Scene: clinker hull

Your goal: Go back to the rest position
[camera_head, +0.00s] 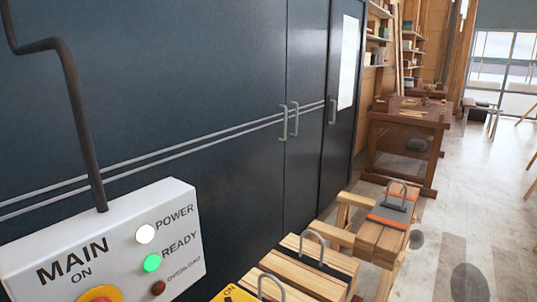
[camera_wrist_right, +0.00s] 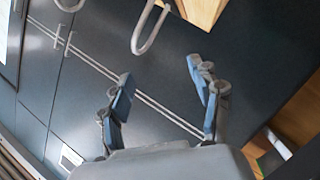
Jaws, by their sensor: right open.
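My right gripper (camera_wrist_right: 158,85) shows in the right wrist view. Its two blue-padded fingers stand wide apart with nothing between them. Dark blue cabinet doors with pale double stripes lie beyond the fingers. A grey hook-shaped bar (camera_wrist_right: 150,28) hangs at the top of that view, apart from the fingers. Neither gripper shows in the head view. A white control box (camera_head: 100,245) marked MAIN stands at the lower left of the head view, with a white lamp and a green lamp lit bright.
Dark cabinets (camera_head: 190,90) with grey handles fill the left and middle. Wooden trestles (camera_head: 375,235) with metal U-shaped handles stand at the lower right. A wooden workbench (camera_head: 405,130) is farther back. The floor (camera_head: 480,215) on the right is largely clear.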

